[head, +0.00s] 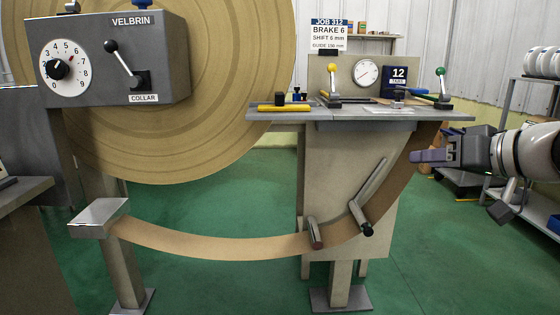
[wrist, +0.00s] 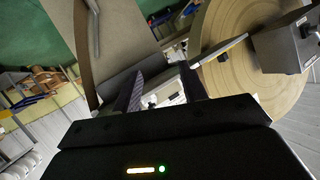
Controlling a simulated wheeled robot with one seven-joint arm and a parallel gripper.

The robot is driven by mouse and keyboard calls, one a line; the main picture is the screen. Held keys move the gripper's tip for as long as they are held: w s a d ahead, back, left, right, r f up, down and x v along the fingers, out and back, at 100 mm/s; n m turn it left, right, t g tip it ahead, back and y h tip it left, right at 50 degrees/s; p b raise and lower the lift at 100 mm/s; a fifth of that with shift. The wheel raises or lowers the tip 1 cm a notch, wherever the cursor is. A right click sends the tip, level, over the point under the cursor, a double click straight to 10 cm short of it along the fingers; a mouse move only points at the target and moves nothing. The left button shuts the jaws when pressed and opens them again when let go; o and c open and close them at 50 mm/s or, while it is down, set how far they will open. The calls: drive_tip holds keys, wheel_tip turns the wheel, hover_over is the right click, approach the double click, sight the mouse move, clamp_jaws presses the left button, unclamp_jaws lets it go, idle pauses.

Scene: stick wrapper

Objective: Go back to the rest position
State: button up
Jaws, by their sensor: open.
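My gripper (head: 432,155) is at the right of the head view, in front of and to the right of the machine's table, with its fingers pointing left. It is open and empty. In the wrist view my gripper (wrist: 160,90) shows two dark fingers set apart with nothing held between them. The brown paper web (head: 210,242) hangs in a loop from the left bracket, under the rollers and up to the table's right end. The gripper's fingertips appear close to the web's right side; I cannot tell whether they touch it.
The grey control box (head: 120,60) with a dial and COLLAR lever stands at left before the big roll (head: 215,140). The table (head: 350,114) holds levers, a gauge and a yellow-handled tool (head: 285,107). A rack (head: 530,100) stands at right. Green floor (head: 440,260) is open at lower right.

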drive_tip(key=s+a+f+m+g+h+p, duration=0.15)
drive_tip(key=s+a+f+g, duration=0.25)
drive_tip(key=s+a+f, duration=0.45)
drive_tip(key=s+a+f+g+h, duration=0.1)
drive_tip(key=s+f+h, duration=0.1)
drive_tip(key=s+f, duration=0.3)
drive_tip(key=s+a+f+g+h+p, duration=0.1)
drive_tip(key=s+f+h, duration=0.2)
drive_tip(key=f, duration=0.6)
drive_tip(key=shift+s+a+f+m, duration=0.35)
drive_tip(key=shift+s+a+f, duration=0.05)
drive_tip(key=shift+s, duration=0.6)
idle(0.3)
